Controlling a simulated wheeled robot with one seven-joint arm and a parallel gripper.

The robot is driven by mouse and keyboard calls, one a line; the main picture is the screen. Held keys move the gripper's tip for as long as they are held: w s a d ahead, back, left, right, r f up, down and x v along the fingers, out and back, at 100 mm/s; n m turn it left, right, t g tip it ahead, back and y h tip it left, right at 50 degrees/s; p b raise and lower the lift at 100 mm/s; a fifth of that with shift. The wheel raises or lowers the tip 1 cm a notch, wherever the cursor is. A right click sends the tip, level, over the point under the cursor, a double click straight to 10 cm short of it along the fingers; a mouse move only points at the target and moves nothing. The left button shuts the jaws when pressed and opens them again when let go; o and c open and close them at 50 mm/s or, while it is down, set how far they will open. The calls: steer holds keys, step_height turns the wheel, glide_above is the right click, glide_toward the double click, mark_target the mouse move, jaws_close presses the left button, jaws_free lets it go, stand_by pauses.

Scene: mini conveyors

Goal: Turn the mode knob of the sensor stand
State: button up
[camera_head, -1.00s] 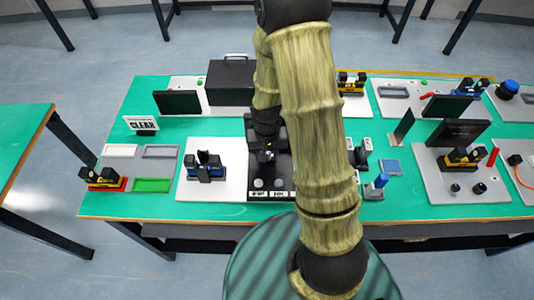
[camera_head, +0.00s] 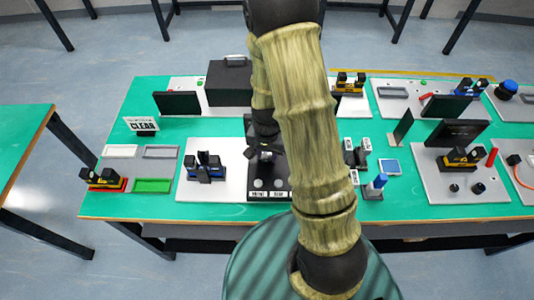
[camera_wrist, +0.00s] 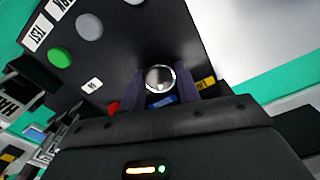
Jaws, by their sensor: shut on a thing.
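The sensor stand (camera_head: 283,186) is a black panel standing in the middle of the bench, with round buttons and white labels along its front. In the wrist view, its black panel (camera_wrist: 120,60) fills the upper middle. The mode knob (camera_wrist: 160,77) is round with a shiny silver face and sits between my two fingers. My gripper (camera_wrist: 158,88) is shut on the knob. In the head view, my gripper (camera_head: 264,153) is over the panel and my arm partly covers the stand; the knob is hidden there.
A green button (camera_wrist: 60,57) and a grey button (camera_wrist: 88,27) are on the panel near my gripper. A white board with a blue-black device (camera_head: 205,167) lies to the left. A blue-topped post (camera_head: 378,182) and small grey-black units (camera_head: 357,155) stand to the right.

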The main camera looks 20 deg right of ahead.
mark_target(267, 156)
steer(key=o, duration=1)
steer(key=shift+c, duration=0.2)
steer(key=shift+r, duration=0.1)
step_height(267, 156, up, 17)
steer(key=shift+r+p, duration=0.15)
steer(key=shift+p, duration=0.15)
